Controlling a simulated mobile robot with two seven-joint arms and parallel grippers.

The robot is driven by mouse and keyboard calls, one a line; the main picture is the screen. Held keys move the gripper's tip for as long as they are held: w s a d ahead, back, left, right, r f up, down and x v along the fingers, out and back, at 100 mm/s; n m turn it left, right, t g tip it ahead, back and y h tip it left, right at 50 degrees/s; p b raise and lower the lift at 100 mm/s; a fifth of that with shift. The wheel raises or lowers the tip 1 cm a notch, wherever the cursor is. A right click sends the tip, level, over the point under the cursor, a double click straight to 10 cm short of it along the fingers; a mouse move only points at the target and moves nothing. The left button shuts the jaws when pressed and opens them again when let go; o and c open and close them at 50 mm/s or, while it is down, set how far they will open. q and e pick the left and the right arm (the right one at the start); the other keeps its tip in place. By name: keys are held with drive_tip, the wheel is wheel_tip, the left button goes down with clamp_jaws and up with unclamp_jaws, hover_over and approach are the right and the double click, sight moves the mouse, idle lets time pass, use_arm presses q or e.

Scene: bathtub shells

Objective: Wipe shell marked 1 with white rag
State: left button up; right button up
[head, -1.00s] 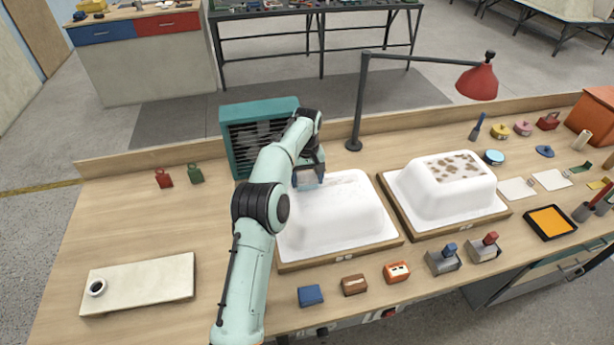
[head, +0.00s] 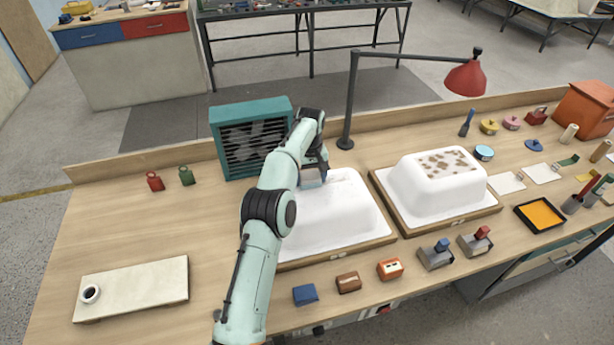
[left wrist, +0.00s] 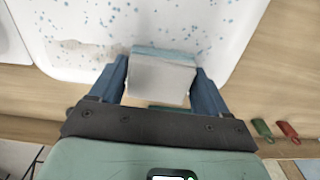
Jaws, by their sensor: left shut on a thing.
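My left gripper (head: 314,176) is over the far end of the left white shell (head: 335,215). It is shut on a pale block-like white rag (left wrist: 160,80) with a teal edge, also seen in the head view (head: 311,182). The rag is at the shell's top surface; I cannot tell how firmly it touches. In the left wrist view this shell (left wrist: 205,30) has blue specks and a faint brownish patch. The right white shell (head: 440,195) has brown spots on top. Both sit on wooden-edged trays whose small labels I cannot read. My right gripper is out of view.
A teal fan box (head: 250,135) stands behind the left shell, close to my arm. A red lamp (head: 465,78) on a dark post (head: 350,105) stands behind the shells. Small blocks (head: 348,283) line the front edge. The table's left middle is clear.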

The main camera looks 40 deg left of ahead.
use_arm(q)
drive_tip(key=shift+s+f, duration=0.1)
drive_tip(key=shift+s+a+f+b, duration=0.25)
drive_tip(key=shift+s+a+b, duration=0.2)
drive_tip(key=shift+s+a, duration=0.6)
drive_tip(key=shift+s, duration=0.4)
drive_tip(key=shift+s+a+f, duration=0.1)
drive_tip(key=shift+s+a, duration=0.3)
drive_tip(key=shift+a, duration=0.05)
drive_tip(key=shift+s+a+b, duration=0.45)
drive_tip(key=shift+s+a, duration=0.05)
drive_tip(key=shift+s, duration=0.2)
drive_tip(key=shift+s+a+b, duration=0.35)
drive_tip(key=shift+s+a, duration=0.8)
drive_tip(key=shift+s, duration=0.25)
drive_tip(key=s+a, duration=0.4)
drive_tip(key=s, duration=0.1)
drive_tip(key=shift+s+a+r+b, duration=0.2)
drive_tip(key=shift+a+r+b, duration=0.05)
drive_tip(key=shift+r+b, duration=0.15)
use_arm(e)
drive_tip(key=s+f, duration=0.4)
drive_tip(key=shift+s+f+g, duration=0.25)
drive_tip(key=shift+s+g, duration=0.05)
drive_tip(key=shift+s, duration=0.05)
